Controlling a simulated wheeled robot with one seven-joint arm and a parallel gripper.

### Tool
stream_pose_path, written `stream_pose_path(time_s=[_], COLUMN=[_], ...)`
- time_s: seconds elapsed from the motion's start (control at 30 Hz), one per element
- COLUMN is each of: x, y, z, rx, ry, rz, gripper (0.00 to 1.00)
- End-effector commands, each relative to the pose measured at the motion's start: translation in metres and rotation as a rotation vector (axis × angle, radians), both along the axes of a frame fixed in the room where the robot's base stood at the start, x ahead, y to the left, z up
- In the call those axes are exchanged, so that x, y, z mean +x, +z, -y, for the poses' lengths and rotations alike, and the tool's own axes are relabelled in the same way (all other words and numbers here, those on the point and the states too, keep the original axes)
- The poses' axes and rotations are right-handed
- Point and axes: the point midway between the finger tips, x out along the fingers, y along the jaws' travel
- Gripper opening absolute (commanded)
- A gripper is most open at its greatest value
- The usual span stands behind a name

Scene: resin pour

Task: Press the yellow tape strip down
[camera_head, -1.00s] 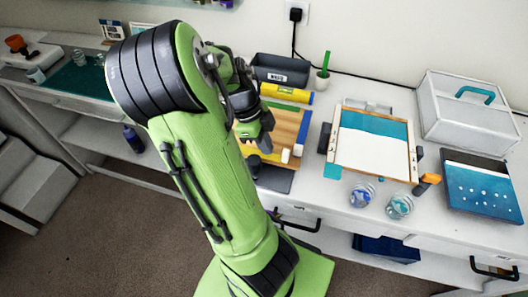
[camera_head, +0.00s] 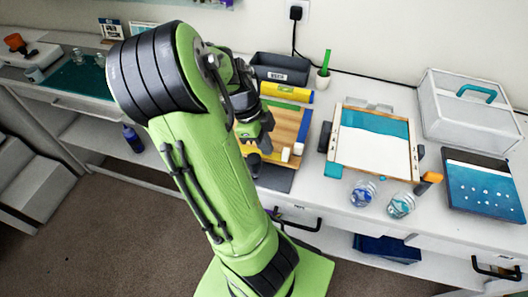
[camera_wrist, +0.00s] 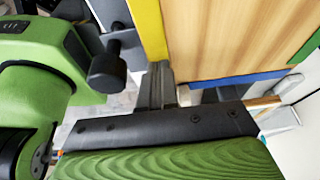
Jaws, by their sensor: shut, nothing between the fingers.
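The yellow tape strip (camera_wrist: 150,28) runs along one edge of the wooden board (camera_wrist: 225,38) in the wrist view. A blue strip (camera_wrist: 235,79) lies along the adjoining edge. In the head view the board (camera_head: 285,128) lies on the bench with a blue strip on its right side, and my arm hides its left part. My gripper (camera_wrist: 158,75) is shut and empty, its tips close to the near end of the yellow strip. I cannot tell whether they touch it. In the head view my gripper (camera_head: 262,148) is over the board's left front, partly hidden.
A yellow roll (camera_head: 287,93) and a grey bin (camera_head: 281,69) lie behind the board. A small white block (camera_head: 286,154) is at its front right. A framed panel with teal and white (camera_head: 372,143), two jars (camera_head: 401,205) and a white case (camera_head: 468,108) stand to the right.

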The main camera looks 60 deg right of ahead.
Motion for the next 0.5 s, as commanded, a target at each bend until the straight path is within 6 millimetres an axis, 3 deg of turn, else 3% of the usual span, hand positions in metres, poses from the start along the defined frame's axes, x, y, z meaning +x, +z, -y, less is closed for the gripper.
stream_pose_path(time_s=[0.5], x=[-0.0005], y=[-0.0046], z=[0.0001], rx=[0.000], ry=[0.000], rz=[0.000], gripper=[0.00])
